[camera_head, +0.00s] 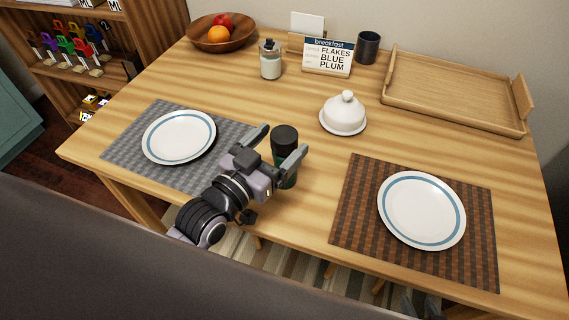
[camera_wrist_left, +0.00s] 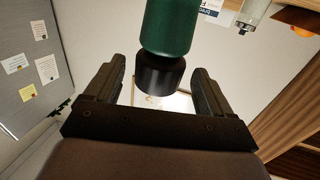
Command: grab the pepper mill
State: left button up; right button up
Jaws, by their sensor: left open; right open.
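The pepper mill stands upright near the front edge of the table, with a black top (camera_head: 285,138) and a dark green body (camera_head: 288,181). In the left wrist view its green body (camera_wrist_left: 169,28) and black top lie between and just beyond the fingers. My left gripper (camera_head: 279,141) is open, with one finger on each side of the mill's upper part. Gaps show between the mill and both fingers in the wrist view. The gripper hides part of the mill's body in the head view. Dark tips of my right gripper (camera_head: 421,304) show at the bottom edge, empty.
A plate (camera_head: 179,137) on a grey placemat (camera_head: 122,148) lies left of the mill. Another plate (camera_head: 421,210) on a brown placemat (camera_head: 351,213) lies right. A white butter dish (camera_head: 343,115), glass jar (camera_head: 270,61), breakfast sign (camera_head: 328,56), dark cup (camera_head: 368,47), fruit bowl (camera_head: 205,43) and wooden tray (camera_head: 455,116) stand farther back.

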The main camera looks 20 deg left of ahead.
aim_at(289, 135)
pick_arm(q)
jog(key=shift+x, duration=1.85)
jog(key=shift+f, duration=0.1)
jog(key=shift+c, duration=0.3)
